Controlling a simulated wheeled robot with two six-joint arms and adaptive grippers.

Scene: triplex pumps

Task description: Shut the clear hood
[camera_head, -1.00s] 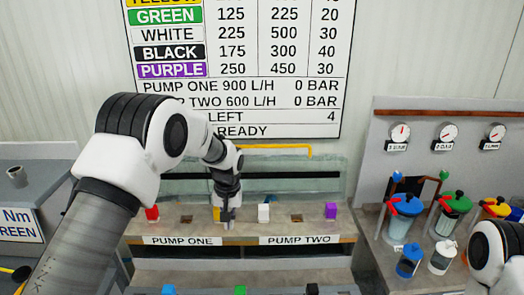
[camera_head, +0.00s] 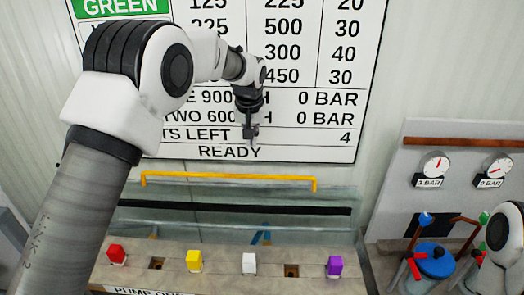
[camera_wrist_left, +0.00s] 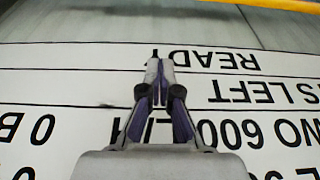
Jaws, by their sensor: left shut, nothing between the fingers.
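The clear hood (camera_head: 215,194) stands raised behind the pump bench, a see-through panel with a black strip across it. Its yellow handle bar (camera_head: 228,177) runs along the top edge. The bar also shows at the top right of the left wrist view (camera_wrist_left: 283,5). My left gripper (camera_head: 250,138) is shut and empty, above the handle and in front of the white board. Its closed fingertips show in the left wrist view (camera_wrist_left: 155,68), apart from the bar. My right gripper is out of view; only part of that arm shows at the right edge.
Red (camera_head: 116,254), yellow (camera_head: 194,260), white (camera_head: 249,263) and purple (camera_head: 335,266) blocks stand on the bench top below the hood. The wall board (camera_head: 300,140) reads READY. Gauges (camera_head: 435,165) and a blue-lidded canister (camera_head: 433,262) stand at the right.

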